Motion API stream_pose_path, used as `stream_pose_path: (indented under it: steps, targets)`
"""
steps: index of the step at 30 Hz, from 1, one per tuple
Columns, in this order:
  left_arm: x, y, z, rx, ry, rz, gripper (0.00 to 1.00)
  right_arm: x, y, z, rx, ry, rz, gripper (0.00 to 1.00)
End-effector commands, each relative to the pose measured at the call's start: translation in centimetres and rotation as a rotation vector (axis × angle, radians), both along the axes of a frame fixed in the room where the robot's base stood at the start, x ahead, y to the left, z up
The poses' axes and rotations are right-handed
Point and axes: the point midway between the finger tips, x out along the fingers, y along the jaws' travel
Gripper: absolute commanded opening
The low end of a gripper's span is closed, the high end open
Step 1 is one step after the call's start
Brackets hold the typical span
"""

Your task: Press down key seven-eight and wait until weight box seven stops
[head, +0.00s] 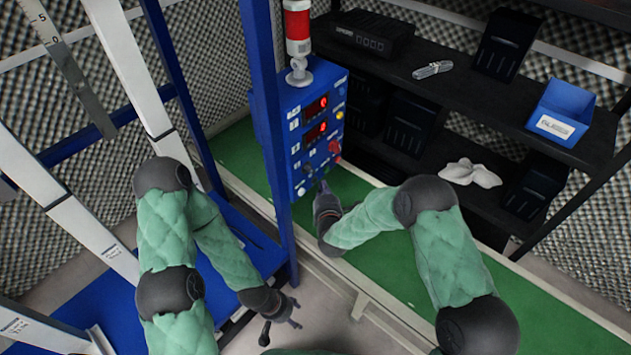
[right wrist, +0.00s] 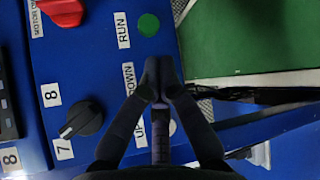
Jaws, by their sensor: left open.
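The blue control panel (head: 307,150) stands on a blue post in the middle of the head view. In the right wrist view, the panel (right wrist: 85,50) carries a black selector knob (right wrist: 82,118) between labels 7 and 8, a green button (right wrist: 148,25) by RUN, and labels DOWN and UP. My right gripper (right wrist: 159,62) is shut, its fingertips together over the panel beside the DOWN label; they hide what is under them, and contact cannot be told. In the head view, it (head: 322,187) is at the panel's lower end. My left gripper (head: 285,318) is open and empty, low down. Weight box seven cannot be identified.
A red-and-white signal lamp (head: 298,40) tops the panel. A red knob (right wrist: 62,10) is on it. Black shelves (head: 450,95) at right hold dark bins, a blue bin (head: 560,112) and white gloves (head: 470,173).

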Motion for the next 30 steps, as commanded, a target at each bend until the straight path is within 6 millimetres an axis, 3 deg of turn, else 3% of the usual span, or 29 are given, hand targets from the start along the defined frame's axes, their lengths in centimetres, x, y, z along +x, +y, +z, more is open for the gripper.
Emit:
stream_pose_path:
  steps: [30]
  targets:
    - [0.00,0.00,-0.28,0.000,0.000,0.000,0.56,0.62,0.87,0.02,0.000,0.000,0.000,0.00]
